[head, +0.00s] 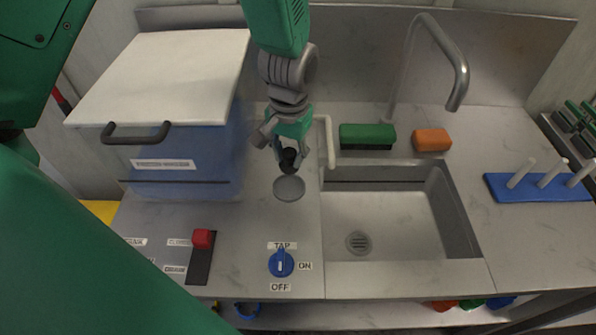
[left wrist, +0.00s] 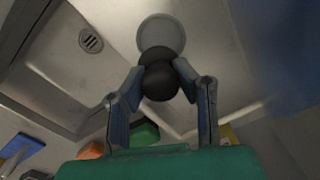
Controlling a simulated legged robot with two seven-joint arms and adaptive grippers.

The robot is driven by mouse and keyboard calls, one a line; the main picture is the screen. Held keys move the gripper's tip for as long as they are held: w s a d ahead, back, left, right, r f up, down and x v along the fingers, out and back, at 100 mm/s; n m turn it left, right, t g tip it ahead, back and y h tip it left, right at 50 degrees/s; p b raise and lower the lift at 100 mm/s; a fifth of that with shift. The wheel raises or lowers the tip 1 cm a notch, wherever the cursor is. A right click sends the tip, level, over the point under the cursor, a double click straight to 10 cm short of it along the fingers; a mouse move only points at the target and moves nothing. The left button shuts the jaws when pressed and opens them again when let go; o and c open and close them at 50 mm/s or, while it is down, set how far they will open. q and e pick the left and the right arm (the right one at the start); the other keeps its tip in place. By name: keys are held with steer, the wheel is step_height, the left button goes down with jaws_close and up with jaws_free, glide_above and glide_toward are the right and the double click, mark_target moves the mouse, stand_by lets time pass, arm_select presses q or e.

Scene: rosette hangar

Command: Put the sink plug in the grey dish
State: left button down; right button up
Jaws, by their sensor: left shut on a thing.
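The sink plug (left wrist: 158,75) is black and rounded. My left gripper (head: 289,155) is shut on it, with one finger on each side. The plug shows just below the fingertips in the head view, partly hidden by them. The grey dish (head: 289,189) is a small round disc on the counter left of the sink. The dish also shows in the left wrist view (left wrist: 162,33), just beyond the plug and partly covered by it. The plug is close to the dish; I cannot tell whether they touch. My right gripper is not in view.
The sink (head: 390,222) lies right of the dish, with a white bent rail (head: 330,142) at its back left corner. A blue box (head: 185,165) with a white lid stands left. A blue tap knob (head: 281,263) and red lever (head: 203,239) are in front.

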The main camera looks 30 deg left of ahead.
arm_select(q)
steer(key=f, duration=0.5)
steer(key=a+f, duration=0.1)
steer(key=f, duration=0.2)
steer(key=shift+d+r, duration=0.1)
steer(key=shift+d, duration=0.1)
steer(key=shift+w+d, duration=0.1)
steer(key=shift+d, duration=0.1)
steer(key=c, duration=1.3)
jaws_free()
steer(key=shift+o, duration=0.2)
steer(key=shift+a, duration=0.2)
